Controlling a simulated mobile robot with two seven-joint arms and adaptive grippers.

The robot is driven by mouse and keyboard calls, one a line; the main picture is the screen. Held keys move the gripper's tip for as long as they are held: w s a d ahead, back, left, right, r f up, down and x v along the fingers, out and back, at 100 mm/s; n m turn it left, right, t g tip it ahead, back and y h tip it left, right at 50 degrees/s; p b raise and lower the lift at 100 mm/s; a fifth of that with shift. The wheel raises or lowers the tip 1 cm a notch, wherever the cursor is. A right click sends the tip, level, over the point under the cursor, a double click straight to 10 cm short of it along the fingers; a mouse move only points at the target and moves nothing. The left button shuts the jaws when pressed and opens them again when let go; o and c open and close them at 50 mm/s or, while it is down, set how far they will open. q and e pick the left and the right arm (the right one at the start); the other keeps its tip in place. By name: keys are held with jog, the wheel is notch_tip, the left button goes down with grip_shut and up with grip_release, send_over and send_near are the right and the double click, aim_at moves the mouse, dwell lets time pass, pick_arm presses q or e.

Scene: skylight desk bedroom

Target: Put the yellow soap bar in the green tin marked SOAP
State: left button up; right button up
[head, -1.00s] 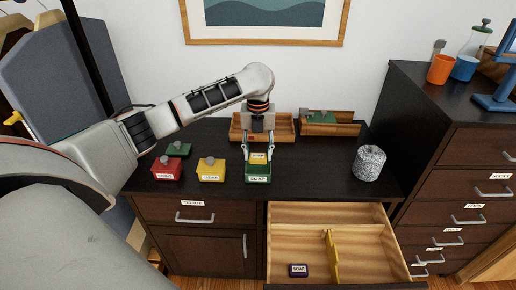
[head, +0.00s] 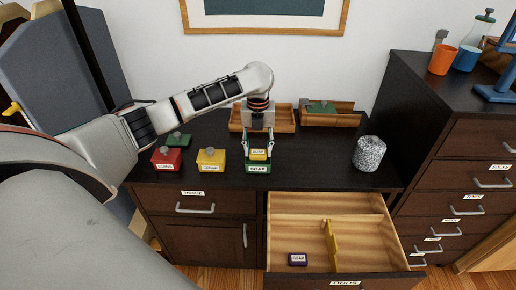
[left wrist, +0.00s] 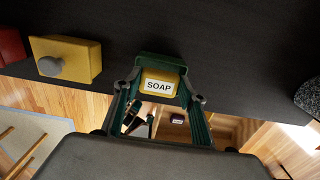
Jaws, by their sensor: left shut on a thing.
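My left gripper (head: 258,150) points down and is shut on the yellow soap bar (head: 258,154), which has a white SOAP label. The bar is at the mouth of the green tin (head: 249,169) marked SOAP on the dark desk top. Its lower part is hidden by the tin's front wall, so I cannot tell how deep it sits. In the left wrist view the bar (left wrist: 160,95) lies between the two fingertips, with the dark green tin (left wrist: 160,59) around or just behind it. My right gripper is not in view.
A yellow tin (head: 211,160), a red tin (head: 166,161) and a dark green lid (head: 178,140) stand to the left. Wooden trays (head: 330,118) are behind.

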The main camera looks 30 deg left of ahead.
pick_arm(q)
jog(key=shift+f, duration=0.65)
dwell(0.5)
jog(key=o, duration=1.2)
jog(key=c, duration=0.3)
jog(key=shift+r, duration=0.15)
jog(key=shift+r+p, duration=1.3)
jog(key=shift+p, duration=0.6)
jog(key=shift+r, duration=2.75)
